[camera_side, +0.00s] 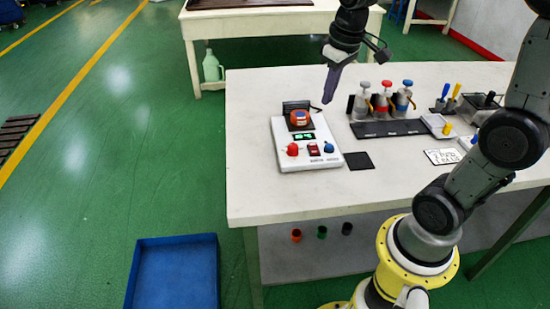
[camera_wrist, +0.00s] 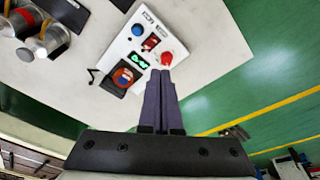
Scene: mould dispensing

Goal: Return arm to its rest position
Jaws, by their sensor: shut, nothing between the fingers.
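My gripper (camera_side: 329,98) hangs above the table with its dark fingers pressed together and nothing between them. It is just to the right of the white machine (camera_side: 323,163) and above it. In the wrist view my gripper (camera_wrist: 163,76) shows as two parallel fingers closed side by side, pointing toward the machine (camera_wrist: 128,46). An orange-red round container (camera_side: 300,118) sits on the machine in front of a dark bracket. It also shows in the wrist view (camera_wrist: 123,76). The machine carries a lit green display, a red button, a red switch and a blue knob.
Several bottles (camera_side: 383,97) with coloured caps stand in a rack right of my gripper. A small black pad (camera_side: 358,161) lies beside the machine. Further right are a white tray (camera_side: 437,125) and upright tools. A blue bin (camera_side: 177,272) is on the floor. The table's front area is clear.

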